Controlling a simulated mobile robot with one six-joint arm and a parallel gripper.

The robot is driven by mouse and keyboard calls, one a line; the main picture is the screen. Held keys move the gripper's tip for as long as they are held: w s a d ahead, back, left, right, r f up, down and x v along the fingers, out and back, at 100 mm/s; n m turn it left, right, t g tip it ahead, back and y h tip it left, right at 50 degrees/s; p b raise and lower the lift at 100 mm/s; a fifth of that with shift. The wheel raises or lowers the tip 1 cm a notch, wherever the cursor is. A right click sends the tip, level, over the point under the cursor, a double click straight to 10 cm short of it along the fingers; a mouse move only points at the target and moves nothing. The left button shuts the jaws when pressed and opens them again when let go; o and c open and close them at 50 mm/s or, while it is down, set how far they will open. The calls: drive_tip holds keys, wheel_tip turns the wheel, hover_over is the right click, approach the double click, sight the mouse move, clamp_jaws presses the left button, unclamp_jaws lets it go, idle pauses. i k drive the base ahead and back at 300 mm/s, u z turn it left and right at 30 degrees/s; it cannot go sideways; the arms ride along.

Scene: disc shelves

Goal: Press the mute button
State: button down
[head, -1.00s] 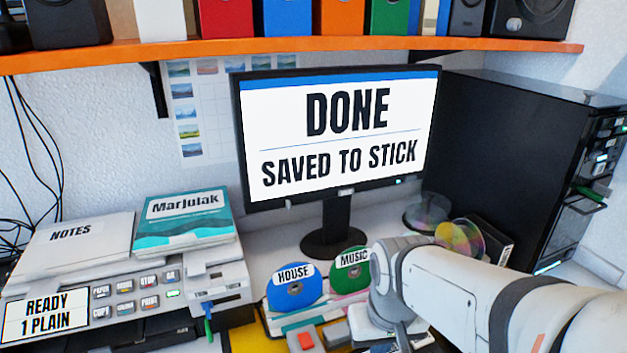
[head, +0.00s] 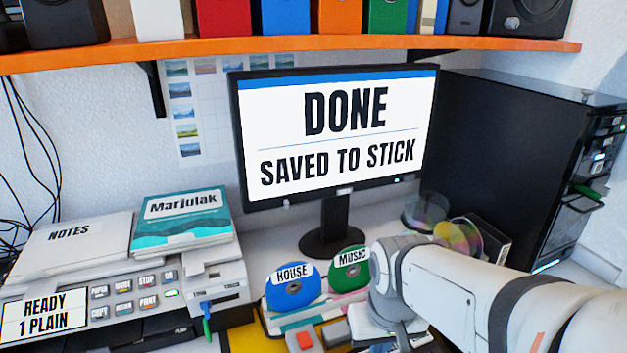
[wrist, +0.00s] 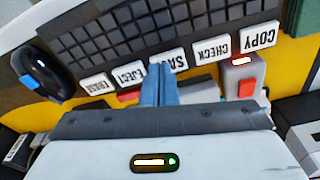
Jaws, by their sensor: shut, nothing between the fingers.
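My gripper (wrist: 160,72) is shut and empty in the wrist view. Its blue fingertips overlap the lower edge of a white key labelled SAVE (wrist: 175,60) and partly cover it; I cannot tell whether they touch it. A row of labelled keys runs along the dark keyboard (wrist: 125,28): ERASE (wrist: 95,84), EJECT (wrist: 127,76), CHECK (wrist: 211,48) and COPY (wrist: 259,37). No label reading mute is legible in either view.
A grey box with a red button (wrist: 246,88) stands right of the fingers. A black mouse (wrist: 42,72) lies left. The monitor (head: 336,130) reads DONE, SAVED TO STICK.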

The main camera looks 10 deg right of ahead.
sight(347, 190)
drive_tip(key=u, duration=1.35)
drive_tip(key=k, duration=1.3)
drive_tip(key=z, duration=0.8)
drive_tip(key=i, duration=1)
drive_tip(key=z, duration=0.05)
